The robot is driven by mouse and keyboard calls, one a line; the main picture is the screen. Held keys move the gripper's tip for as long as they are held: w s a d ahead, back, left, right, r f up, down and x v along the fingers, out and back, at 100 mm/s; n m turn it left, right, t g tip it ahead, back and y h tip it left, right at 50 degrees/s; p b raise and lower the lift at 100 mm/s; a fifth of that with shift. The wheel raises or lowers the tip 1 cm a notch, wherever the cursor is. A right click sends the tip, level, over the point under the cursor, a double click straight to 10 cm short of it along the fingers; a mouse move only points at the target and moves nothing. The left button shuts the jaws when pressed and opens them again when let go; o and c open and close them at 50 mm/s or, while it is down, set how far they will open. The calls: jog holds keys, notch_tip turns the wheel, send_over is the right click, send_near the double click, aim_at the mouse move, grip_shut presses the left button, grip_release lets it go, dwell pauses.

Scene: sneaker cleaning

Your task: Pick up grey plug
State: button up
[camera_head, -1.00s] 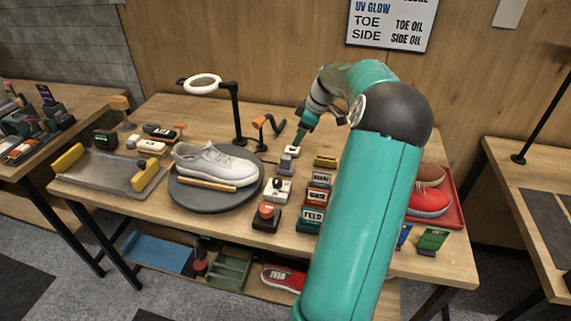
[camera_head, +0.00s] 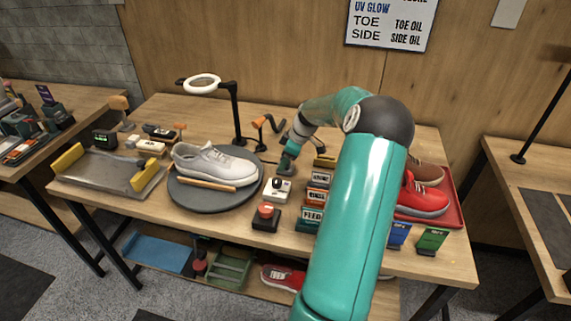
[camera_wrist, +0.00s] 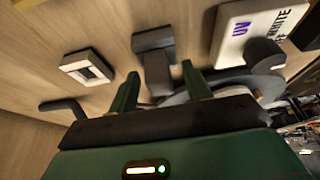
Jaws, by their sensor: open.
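The grey plug (camera_wrist: 156,66) shows in the wrist view as a grey block with a wider crosswise end, on the wooden table. My gripper (camera_wrist: 161,85) is open, with one green finger to each side of the plug's lower part in the picture. I cannot tell whether the fingers touch it. In the head view my gripper (camera_head: 288,160) is low over the table, right of the turntable, and largely covers the plug.
A white socket-like block (camera_wrist: 87,68) lies left of the plug in the wrist view. A white UV switch box (camera_head: 277,190) stands close by. The grey shoe (camera_head: 214,164) sits on the round turntable (camera_head: 186,199). A ring lamp (camera_head: 202,84) stands behind.

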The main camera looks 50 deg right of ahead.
jog(key=c, duration=1)
notch_tip(320, 180, up, 10)
jog(key=shift+d+f, duration=0.1)
jog(key=shift+d, duration=0.05)
jog(key=w+d, duration=0.1)
jog(key=d, duration=0.2)
jog(key=w+d, duration=0.1)
jog(key=d, duration=0.2)
jog(key=w+d+f, duration=0.1)
jog(key=w+d, duration=0.1)
jog(key=d, duration=0.1)
